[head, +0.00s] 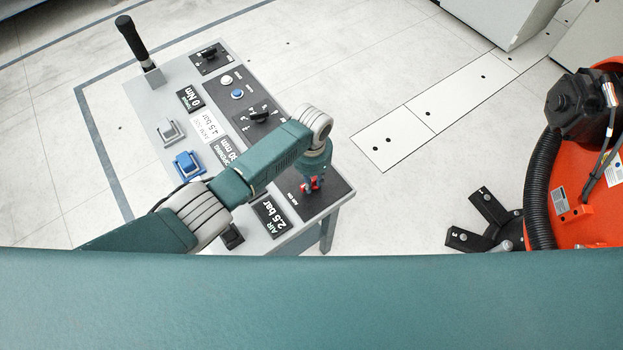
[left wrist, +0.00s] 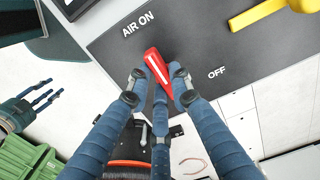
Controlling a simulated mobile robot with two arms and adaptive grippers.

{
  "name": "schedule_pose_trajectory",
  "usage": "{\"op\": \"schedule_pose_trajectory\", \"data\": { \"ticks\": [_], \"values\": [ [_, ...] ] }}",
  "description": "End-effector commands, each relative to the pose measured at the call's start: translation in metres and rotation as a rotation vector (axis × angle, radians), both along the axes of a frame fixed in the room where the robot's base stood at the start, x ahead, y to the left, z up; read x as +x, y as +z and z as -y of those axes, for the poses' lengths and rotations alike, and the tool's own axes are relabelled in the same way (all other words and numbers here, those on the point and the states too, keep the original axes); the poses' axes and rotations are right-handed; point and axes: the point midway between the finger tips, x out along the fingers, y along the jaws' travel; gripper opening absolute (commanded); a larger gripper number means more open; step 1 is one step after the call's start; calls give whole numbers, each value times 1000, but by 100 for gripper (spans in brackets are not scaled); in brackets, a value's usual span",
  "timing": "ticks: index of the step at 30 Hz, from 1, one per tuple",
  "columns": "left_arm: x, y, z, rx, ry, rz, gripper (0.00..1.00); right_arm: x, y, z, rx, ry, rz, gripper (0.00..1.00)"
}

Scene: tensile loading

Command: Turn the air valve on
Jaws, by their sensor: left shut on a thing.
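The air valve's red handle (left wrist: 154,63) has a white stripe and lies on a dark panel in the left wrist view. Its free end points up and slightly left, on the side of the "AIR ON" label (left wrist: 138,23). The "OFF" label (left wrist: 216,72) is to its right. My left gripper (left wrist: 158,86) is shut on the handle, with blue fingers on both sides of it. In the head view my left gripper (head: 314,180) reaches down over the console's near corner and hides most of the red handle. My right gripper (left wrist: 42,95) shows at the left wrist view's left edge, its fingers spread and empty.
The grey console (head: 228,62) carries knobs, buttons and an "AIR 2.5 bar" display (head: 281,217). A black lever (head: 132,38) stands at its far end. A red-orange machine (head: 580,200) with a black hose stands at the right.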

Motion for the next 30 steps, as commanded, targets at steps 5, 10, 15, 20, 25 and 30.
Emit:
{"op": "schedule_pose_trajectory", "data": {
  "ticks": [5, 10, 15, 20, 25, 30],
  "values": [
    [2, 1, 0, -1, 4, 3, 0, 0, 0, 0, 0, 0, 0, 40],
    [2, 1, 0, -1, 4, 3, 32, 0, 0, 0, 0, 0, 0, 40],
    [1, 1, 0, -1, 2, 2, 40, 0, 0, 0, 0, 0, 0, 40],
    [1, 1, 0, -2, 2, 1, 40, 1, 0, 0, 0, 1, 1, 40],
    [1, 14, 0, -3, 0, 3, 40, 1, 0, 0, 0, 1, 1, 40],
    [2, 48, 1, -4, 1, 5, 40, 1, 0, 0, 0, 0, 1, 40]
  ]
}}
